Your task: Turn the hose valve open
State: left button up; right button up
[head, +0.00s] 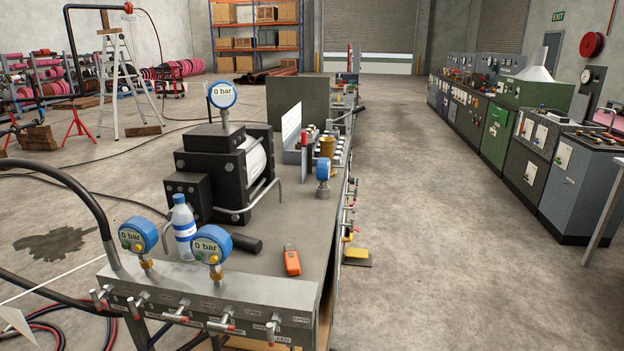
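A grey valve panel (200,288) runs along the near edge of the workbench. Several small lever valves with red-tipped handles stick out from its front, among them one at the left end (100,297), one in the middle (222,325) and one at the right (272,330). Small labels, some reading OPEN, sit by them; most are too small to read. I cannot tell which lever is the hose valve or how it is set. A thick black hose (85,195) curves down to the panel's left end. Neither of my grippers is in view.
Two blue gauges (137,235) (211,244) reading 0 bar stand on the panel. Behind are a water bottle (183,228), an orange device (291,260) and a black pump (220,170). Hoses (40,335) lie at lower left. The floor right of the bench (430,250) is clear.

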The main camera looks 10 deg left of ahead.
aim_at(134, 306)
jog(key=u, duration=1.35)
